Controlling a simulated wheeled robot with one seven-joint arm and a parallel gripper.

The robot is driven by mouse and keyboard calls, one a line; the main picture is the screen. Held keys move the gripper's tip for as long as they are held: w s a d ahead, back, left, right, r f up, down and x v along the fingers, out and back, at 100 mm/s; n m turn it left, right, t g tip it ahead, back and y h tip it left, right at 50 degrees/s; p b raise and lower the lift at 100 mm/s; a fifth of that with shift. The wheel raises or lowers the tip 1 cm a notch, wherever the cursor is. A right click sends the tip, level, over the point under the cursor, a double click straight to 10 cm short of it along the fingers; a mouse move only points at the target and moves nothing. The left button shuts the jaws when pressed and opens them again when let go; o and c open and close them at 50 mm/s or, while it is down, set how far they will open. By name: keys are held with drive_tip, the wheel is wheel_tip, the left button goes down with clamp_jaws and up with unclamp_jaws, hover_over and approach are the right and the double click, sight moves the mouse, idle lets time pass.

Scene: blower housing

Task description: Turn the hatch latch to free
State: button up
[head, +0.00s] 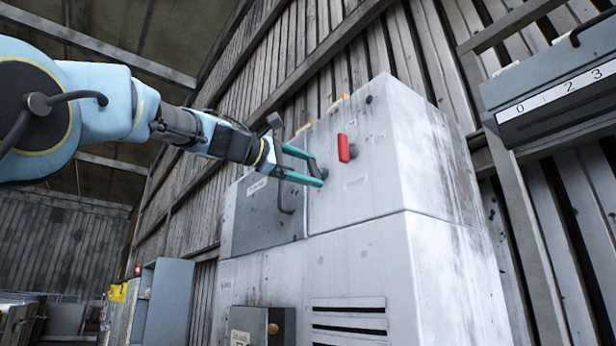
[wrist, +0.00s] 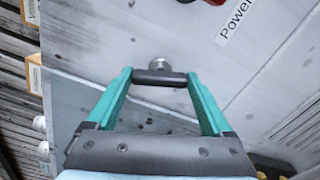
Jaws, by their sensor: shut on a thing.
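The hatch (head: 262,222) is a grey panel on the upper front of the pale housing, with a dark bar handle (head: 284,198); it looks closed. The latch (wrist: 160,77) is a short dark bar on a round metal hub (wrist: 160,64), just beside the hatch edge. My gripper (wrist: 160,75) has its teal fingers at the two ends of this bar, shut on it, and the bar runs crosswise from finger to finger. In the head view my gripper (head: 318,170) reaches the housing from the left; only a small dark part of the latch shows between the fingertips.
A red handle (head: 343,148) sticks out of the housing (head: 400,150), right of and above my gripper. A "Power" label (wrist: 236,22) shows in the wrist view. A grey box numbered 0 to 3 (head: 560,100) hangs at the right. An open grey cabinet (head: 168,300) stands at lower left.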

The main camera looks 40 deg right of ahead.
drive_tip(key=shift+f+m+b, duration=0.1)
drive_tip(key=shift+m+b, duration=0.7)
drive_tip(key=shift+m, duration=1.1)
drive_tip(key=o, duration=1.1)
drive_tip(key=shift+o, duration=0.2)
drive_tip(key=a+b, duration=0.3)
drive_tip(key=a, duration=0.7)
drive_tip(key=shift+w+a, duration=0.3)
drive_tip(key=shift+a, duration=0.1)
